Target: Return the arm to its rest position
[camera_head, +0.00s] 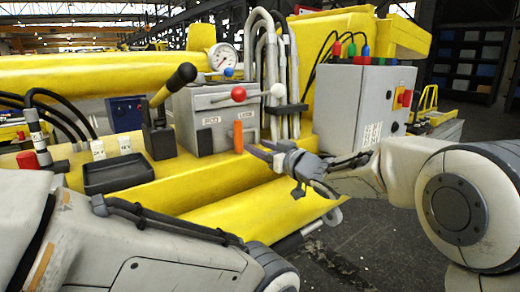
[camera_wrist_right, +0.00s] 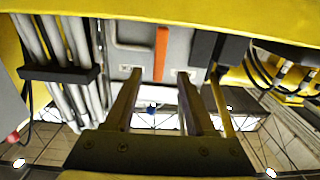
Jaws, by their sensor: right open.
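My right gripper (camera_head: 264,150) is open in front of the grey valve box (camera_head: 208,110). Its fingers point left towards the orange lever (camera_head: 238,138) on the box's face. In the right wrist view the two fingers (camera_wrist_right: 162,95) are spread with nothing between them. The orange lever (camera_wrist_right: 161,53) shows beyond the fingertips there, apart from them. My right arm reaches in from the right edge. My left arm fills the lower left of the head view, and its gripper is out of view.
A black-handled lever (camera_head: 173,84) and a black tray (camera_head: 118,174) sit left of the box on the yellow boom. A grey control box (camera_head: 365,105) with coloured connectors stands at the right, close behind my right arm. Grey hoses (camera_head: 270,60) rise between the boxes.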

